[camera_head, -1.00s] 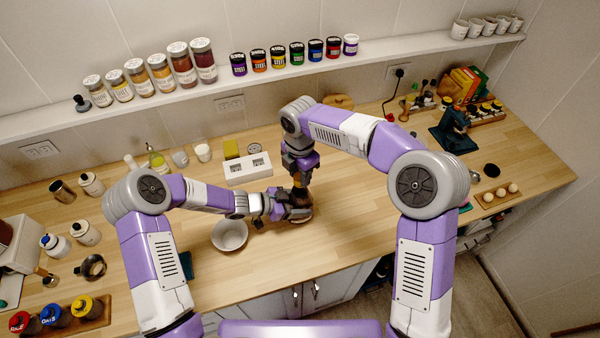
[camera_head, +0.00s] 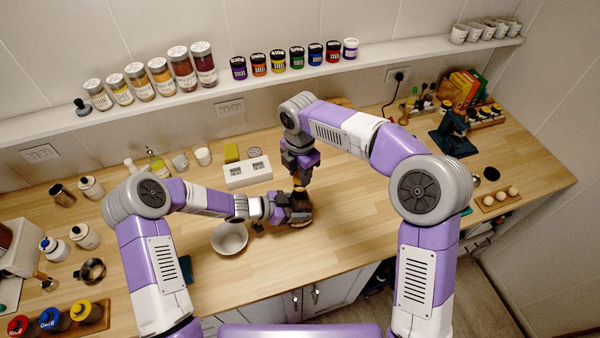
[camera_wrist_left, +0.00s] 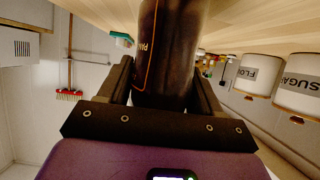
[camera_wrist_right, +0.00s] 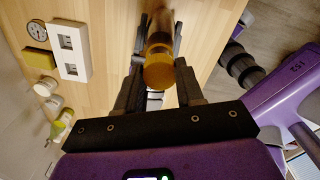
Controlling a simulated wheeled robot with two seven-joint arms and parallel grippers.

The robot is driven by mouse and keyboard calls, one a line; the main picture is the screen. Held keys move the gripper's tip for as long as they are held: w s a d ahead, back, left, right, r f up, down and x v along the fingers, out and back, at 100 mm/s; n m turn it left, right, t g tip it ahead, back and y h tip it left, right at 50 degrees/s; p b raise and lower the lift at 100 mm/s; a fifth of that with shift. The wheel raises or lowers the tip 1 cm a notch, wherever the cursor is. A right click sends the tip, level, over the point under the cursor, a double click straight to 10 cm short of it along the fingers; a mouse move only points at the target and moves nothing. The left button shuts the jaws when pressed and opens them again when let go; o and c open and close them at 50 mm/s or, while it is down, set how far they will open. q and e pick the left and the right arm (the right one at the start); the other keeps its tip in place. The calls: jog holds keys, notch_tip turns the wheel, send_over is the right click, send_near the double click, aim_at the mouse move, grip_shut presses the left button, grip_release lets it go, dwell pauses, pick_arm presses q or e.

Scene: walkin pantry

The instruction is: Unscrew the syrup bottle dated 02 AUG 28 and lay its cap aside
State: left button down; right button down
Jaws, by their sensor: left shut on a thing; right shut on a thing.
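The dark brown syrup bottle (camera_wrist_left: 170,50) fills the space between the fingers of my left gripper (camera_head: 294,208) and stands on the counter. Part of its label shows in the left wrist view, but I can read no date. My left gripper is shut on the bottle's body from the side. My right gripper (camera_head: 299,184) points down from above and is shut on the amber-yellow cap (camera_wrist_right: 158,74). The cap sits in line with the bottle's top; I cannot tell whether it is loose. The grippers hide most of the bottle in the head view.
A white bowl (camera_head: 230,238) stands just left of the bottle. A white block with two square recesses (camera_head: 248,173) and a yellow block (camera_head: 232,153) lie behind. Clear counter (camera_head: 355,220) lies to the right. An egg tray (camera_head: 497,199) is farther right.

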jog(key=shift+r, duration=2)
pick_arm(q)
jog(key=shift+c, duration=0.6)
grip_release()
